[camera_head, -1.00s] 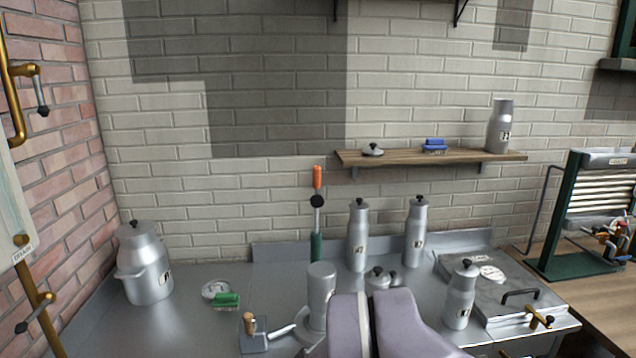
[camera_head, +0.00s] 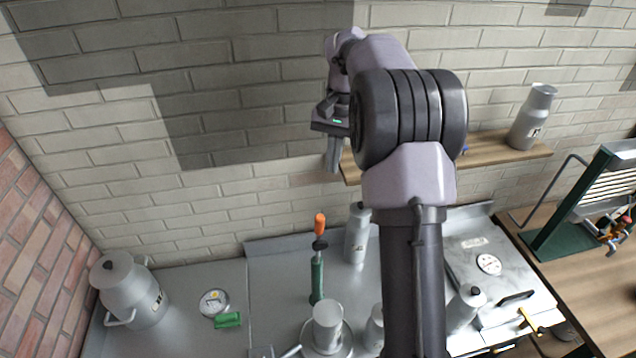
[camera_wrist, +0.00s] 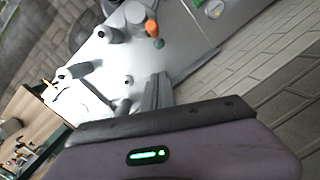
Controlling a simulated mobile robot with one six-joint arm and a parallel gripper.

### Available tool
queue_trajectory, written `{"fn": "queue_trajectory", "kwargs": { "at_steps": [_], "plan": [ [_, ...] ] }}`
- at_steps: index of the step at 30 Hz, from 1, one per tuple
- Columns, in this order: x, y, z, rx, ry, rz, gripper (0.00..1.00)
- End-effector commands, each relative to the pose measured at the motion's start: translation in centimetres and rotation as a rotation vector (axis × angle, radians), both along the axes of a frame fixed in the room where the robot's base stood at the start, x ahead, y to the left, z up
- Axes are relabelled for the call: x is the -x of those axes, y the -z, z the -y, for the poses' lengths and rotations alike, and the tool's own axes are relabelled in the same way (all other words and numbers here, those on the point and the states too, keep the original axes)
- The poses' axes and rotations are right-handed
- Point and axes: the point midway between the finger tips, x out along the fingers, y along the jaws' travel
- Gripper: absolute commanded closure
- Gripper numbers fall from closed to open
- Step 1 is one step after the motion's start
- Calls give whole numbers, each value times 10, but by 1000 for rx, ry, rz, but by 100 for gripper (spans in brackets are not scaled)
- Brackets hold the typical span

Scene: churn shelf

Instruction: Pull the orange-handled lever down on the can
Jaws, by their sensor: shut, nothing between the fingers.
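The orange-handled lever (camera_head: 320,224) stands upright in the head view, with an orange grip on top, a dark knob below it and a green lower part (camera_head: 317,278). In the wrist view its orange grip (camera_wrist: 152,28) shows near the top. A grey can-like cylinder (camera_head: 327,326) stands just in front of the lever on the counter. My gripper (camera_head: 333,160) is raised high above and behind the counter, up and slightly right of the lever, clear of it. Its fingers (camera_wrist: 158,92) are shut and empty. How the lever joins the can is hard to tell.
A wooden shelf (camera_head: 490,149) with a metal bottle (camera_head: 533,117) is close to my arm on the right. A green rack (camera_head: 590,205) is far right.

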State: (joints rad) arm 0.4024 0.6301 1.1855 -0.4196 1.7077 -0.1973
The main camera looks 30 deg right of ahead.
Motion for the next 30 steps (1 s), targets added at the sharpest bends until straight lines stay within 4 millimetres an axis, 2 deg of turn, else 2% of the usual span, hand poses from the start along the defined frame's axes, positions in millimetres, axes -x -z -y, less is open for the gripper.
{"fn": "queue_trajectory", "kwargs": {
  "at_steps": [8,11,22,30],
  "plan": [
    [0,6,-1,2,-2,1,100],
    [1,21,-3,0,-2,0,100],
    [5,100,-14,1,-2,0,100],
    [31,104,-38,1,-1,1,100]
  ]
}}
